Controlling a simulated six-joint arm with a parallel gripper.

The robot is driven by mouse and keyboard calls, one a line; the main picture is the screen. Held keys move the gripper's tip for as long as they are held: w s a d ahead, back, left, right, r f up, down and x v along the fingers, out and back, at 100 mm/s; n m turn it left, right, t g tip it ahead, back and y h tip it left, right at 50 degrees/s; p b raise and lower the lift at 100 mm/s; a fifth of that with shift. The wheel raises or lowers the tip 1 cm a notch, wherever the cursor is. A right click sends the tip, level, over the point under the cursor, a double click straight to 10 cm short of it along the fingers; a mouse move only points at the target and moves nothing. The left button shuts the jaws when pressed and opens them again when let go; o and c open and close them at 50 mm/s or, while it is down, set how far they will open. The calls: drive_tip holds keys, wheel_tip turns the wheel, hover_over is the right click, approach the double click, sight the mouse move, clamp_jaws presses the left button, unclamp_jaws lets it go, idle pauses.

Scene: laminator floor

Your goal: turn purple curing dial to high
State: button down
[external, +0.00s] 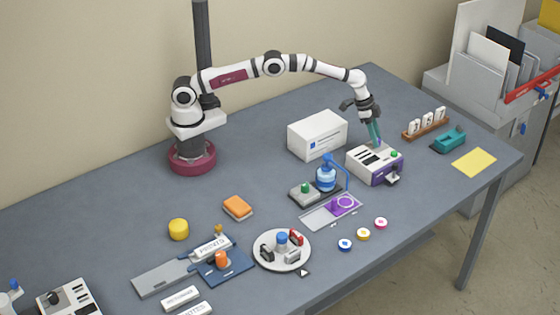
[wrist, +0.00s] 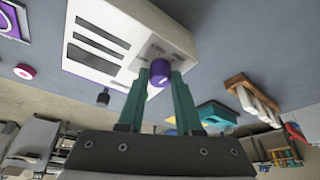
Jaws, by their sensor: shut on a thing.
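The purple curing dial (wrist: 160,73) sits on the top face of a white machine with dark slots (wrist: 105,35). In the external view this white and purple machine (external: 366,164) stands right of the table's middle. My gripper (wrist: 158,82) has its two teal fingers closed on either side of the dial. In the external view my gripper (external: 376,138) points down at the machine's back edge, and the dial is hidden there. A small pale mark shows on the dial, but its setting cannot be read.
A white box (external: 317,135) stands left of the machine. A wooden rack with white number tags (external: 425,124) and a teal device (external: 449,139) are to its right. A blue bottle stand (external: 327,177) is in front on the left. A yellow sheet (external: 474,162) lies near the right edge.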

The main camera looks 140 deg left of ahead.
drive_tip(key=shift+a+m+h, duration=0.1)
drive_tip(key=shift+m+h, duration=0.4)
drive_tip(key=shift+m, duration=0.9)
drive_tip(key=c, duration=0.6)
unclamp_jaws()
drive_tip(key=v, duration=1.5)
drive_tip(key=shift+s+r, duration=0.3)
drive_tip(key=shift+s, duration=0.15)
